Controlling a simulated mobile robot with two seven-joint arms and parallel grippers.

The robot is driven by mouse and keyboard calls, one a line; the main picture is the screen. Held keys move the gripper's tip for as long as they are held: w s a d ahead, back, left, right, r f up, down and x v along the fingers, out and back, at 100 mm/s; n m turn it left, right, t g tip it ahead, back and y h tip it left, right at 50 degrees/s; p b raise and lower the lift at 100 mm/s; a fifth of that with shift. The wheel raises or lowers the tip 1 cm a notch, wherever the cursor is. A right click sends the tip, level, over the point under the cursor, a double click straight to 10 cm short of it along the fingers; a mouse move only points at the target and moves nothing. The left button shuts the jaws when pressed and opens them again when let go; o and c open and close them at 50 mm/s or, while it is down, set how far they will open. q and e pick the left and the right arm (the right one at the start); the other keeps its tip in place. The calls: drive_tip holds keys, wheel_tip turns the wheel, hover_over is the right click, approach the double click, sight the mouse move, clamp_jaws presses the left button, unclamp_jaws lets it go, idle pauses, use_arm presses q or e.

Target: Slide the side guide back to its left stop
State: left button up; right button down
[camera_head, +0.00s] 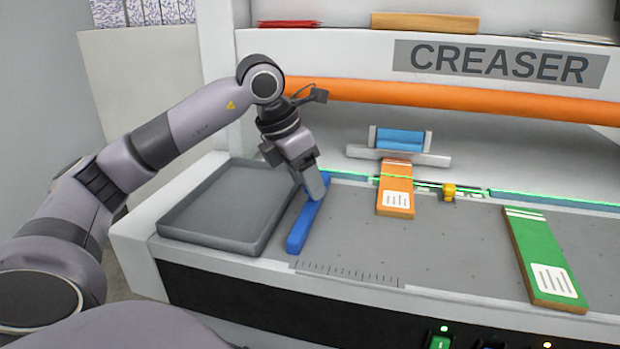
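The side guide is a blue bar (304,227) on the grey creaser bed (350,235), just right of the grey tray. It runs from front to back, its front end near the ruler marks. My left gripper (317,188) points down at the rear part of the bar, its fingertips at or against it. The fingers overlap from this angle and cover part of the bar. I cannot tell whether they grip it or only touch it. No marked left stop can be made out. My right gripper is out of view.
An empty grey tray (222,208) lies left of the guide. An orange card stack (395,190) and a green one (543,257) lie to the right. An orange roller (450,97) spans the back. A small yellow knob (449,191) sits on the rear rail.

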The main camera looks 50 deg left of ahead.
use_arm(q)
drive_tip(key=shift+d, duration=0.1)
drive_tip(key=p+v, duration=0.1)
drive_tip(key=v, duration=0.6)
idle(0.4)
drive_tip(key=shift+s, duration=0.15)
